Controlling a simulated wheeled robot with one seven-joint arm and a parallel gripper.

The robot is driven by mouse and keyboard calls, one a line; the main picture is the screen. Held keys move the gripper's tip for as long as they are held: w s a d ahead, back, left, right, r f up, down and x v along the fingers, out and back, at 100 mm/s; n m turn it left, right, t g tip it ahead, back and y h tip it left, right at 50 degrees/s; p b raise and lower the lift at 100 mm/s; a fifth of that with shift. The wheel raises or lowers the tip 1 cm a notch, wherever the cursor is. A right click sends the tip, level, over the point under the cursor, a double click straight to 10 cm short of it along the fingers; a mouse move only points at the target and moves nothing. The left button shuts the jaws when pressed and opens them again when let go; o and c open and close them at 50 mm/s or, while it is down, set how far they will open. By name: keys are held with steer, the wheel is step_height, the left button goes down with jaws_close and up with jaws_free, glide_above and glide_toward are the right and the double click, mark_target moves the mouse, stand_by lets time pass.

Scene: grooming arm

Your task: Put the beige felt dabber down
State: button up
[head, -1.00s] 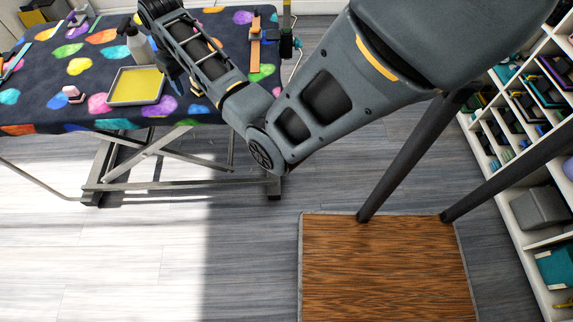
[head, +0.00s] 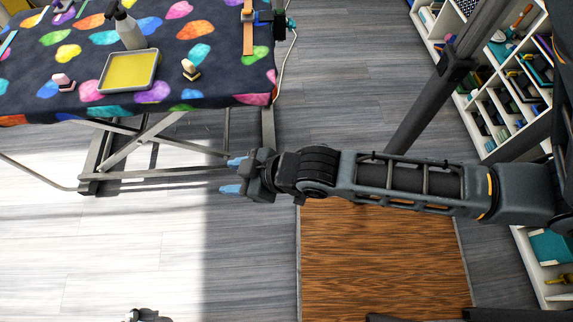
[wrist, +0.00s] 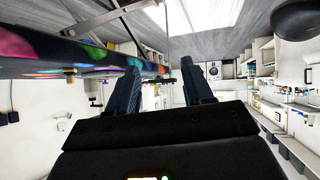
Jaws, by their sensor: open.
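My gripper (head: 235,175) is out past the table's front edge, below and right of the dabber in the head view. Its blue fingers are apart with nothing between them.
The table (head: 210,85) also holds a yellow tray (head: 130,72), a spray bottle (head: 127,28), a pink-topped dabber (head: 63,83) and an orange strap (head: 248,35). Shelves (head: 475,75) stand at the right. A brown wooden mat (head: 380,260) lies on the floor below my arm.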

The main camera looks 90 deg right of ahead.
steer(key=s+a+r+n+t+y, duration=0.1)
steer(key=s+a+r+t, duration=0.1)
steer(key=s+r, duration=0.3)
steer(key=s+a+r+t+y, duration=0.1)
steer(key=s+a+r, duration=0.4)
steer(key=r, duration=0.7)
steer(key=shift+s+r+n+t+y, duration=0.3)
steer(key=shift+s+n+t+y, duration=0.1)
steer(key=shift+t, duration=0.5)
